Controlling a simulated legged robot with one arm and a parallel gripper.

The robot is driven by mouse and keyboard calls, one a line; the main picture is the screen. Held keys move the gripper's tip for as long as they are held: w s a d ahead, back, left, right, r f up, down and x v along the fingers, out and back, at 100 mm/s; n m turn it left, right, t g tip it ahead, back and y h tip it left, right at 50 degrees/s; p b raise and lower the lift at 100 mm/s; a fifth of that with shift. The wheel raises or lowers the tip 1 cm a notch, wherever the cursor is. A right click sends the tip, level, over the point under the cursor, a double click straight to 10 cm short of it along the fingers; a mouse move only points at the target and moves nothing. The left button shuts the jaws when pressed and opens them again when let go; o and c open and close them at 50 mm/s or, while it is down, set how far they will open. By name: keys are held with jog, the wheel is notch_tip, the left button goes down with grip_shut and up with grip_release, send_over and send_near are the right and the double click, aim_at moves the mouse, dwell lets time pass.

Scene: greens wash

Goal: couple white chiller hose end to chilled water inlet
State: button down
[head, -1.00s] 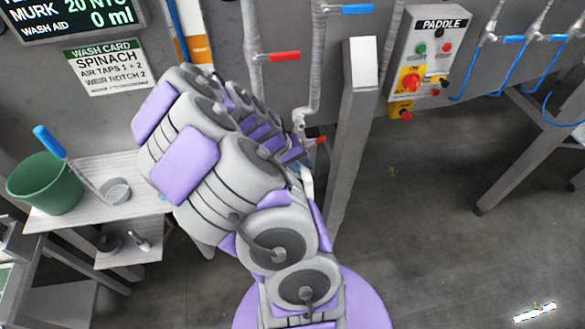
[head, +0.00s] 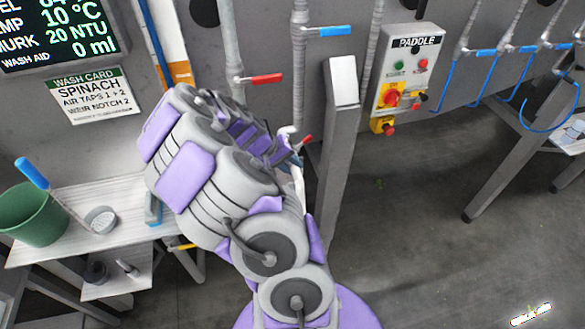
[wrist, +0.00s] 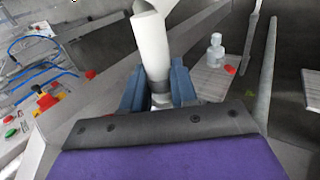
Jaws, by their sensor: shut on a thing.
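My gripper (wrist: 158,88) has blue fingers and is shut around a fitting with a grey collar at the base of a white hose end (wrist: 150,45) in the wrist view. The white hose points up and away from the fingers. In the head view a white piece (head: 297,178) shows beside my arm near the wall pipes. The fingers there are mostly hidden behind my arm. I cannot tell the chilled water inlet for sure; a small red-handled valve (head: 306,144) is close to the gripper.
A grey post (head: 335,150) stands just right of my arm. Wall pipes carry a red lever (head: 265,79) and a blue lever (head: 328,31). A paddle control box (head: 404,70) hangs right. A bench (head: 70,240) with a green bucket (head: 32,215) is left.

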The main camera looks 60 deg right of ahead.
jog(key=shift+w+a+r, duration=0.1)
jog(key=shift+r, duration=0.15)
dwell(1.9)
jog(key=shift+w+d+b, duration=0.5)
jog(key=shift+w+d, duration=1.05)
jog(key=shift+d, duration=0.2)
dwell(0.6)
jog(key=c, duration=0.8)
grip_release()
jog(key=shift+d, duration=0.15)
jog(key=v, duration=1.7)
jog(key=shift+w+r, duration=0.1)
